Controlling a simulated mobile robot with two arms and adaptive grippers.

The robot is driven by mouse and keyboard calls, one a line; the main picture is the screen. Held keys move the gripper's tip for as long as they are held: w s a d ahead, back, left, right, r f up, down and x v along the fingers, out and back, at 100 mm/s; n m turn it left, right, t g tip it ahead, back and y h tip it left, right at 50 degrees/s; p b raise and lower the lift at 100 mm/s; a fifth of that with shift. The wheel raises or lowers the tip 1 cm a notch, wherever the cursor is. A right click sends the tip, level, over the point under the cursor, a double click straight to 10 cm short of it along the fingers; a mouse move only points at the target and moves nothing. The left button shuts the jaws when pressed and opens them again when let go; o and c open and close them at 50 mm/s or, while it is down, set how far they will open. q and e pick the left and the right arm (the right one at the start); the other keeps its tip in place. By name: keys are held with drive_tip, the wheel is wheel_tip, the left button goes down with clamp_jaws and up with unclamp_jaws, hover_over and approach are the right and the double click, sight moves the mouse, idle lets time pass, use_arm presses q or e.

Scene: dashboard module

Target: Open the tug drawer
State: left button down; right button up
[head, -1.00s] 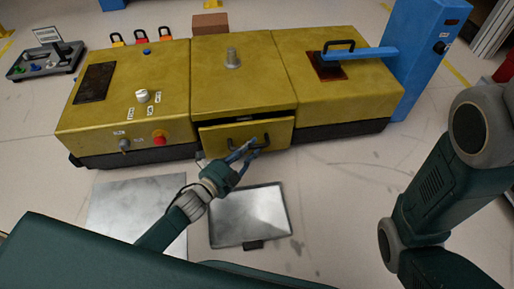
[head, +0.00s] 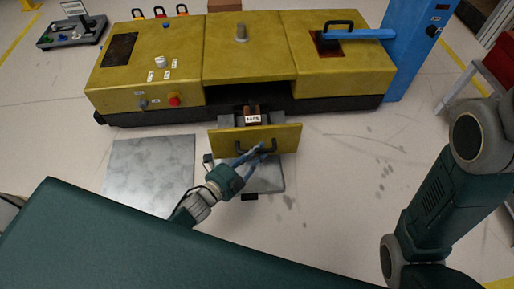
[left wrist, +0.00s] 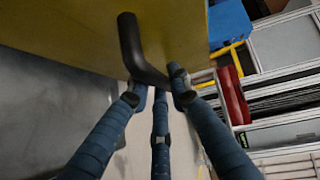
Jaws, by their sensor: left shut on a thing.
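The tug drawer (head: 228,141) stands well out from the middle of the yellow dashboard module (head: 240,55). A brown block with a white label (head: 252,117) shows inside it. Its black handle (head: 268,147) runs across the front face. My left gripper (head: 258,151) is shut on this handle. In the left wrist view my blue fingers (left wrist: 160,95) close around the lower bar of the black handle (left wrist: 130,45), against the yellow drawer front. My right arm shows at the right, but its gripper is out of view.
Two grey metal plates lie on the floor, one at the left (head: 150,170) and one under the drawer (head: 265,178). A blue post (head: 410,50) with a lever stands at the module's right end. The floor right of the drawer is clear.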

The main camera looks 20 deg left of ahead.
idle(0.3)
use_arm(q)
drive_tip(key=c, duration=1.8)
unclamp_jaws()
drive_tip(key=shift+c, duration=0.2)
drive_tip(key=v, duration=1.2)
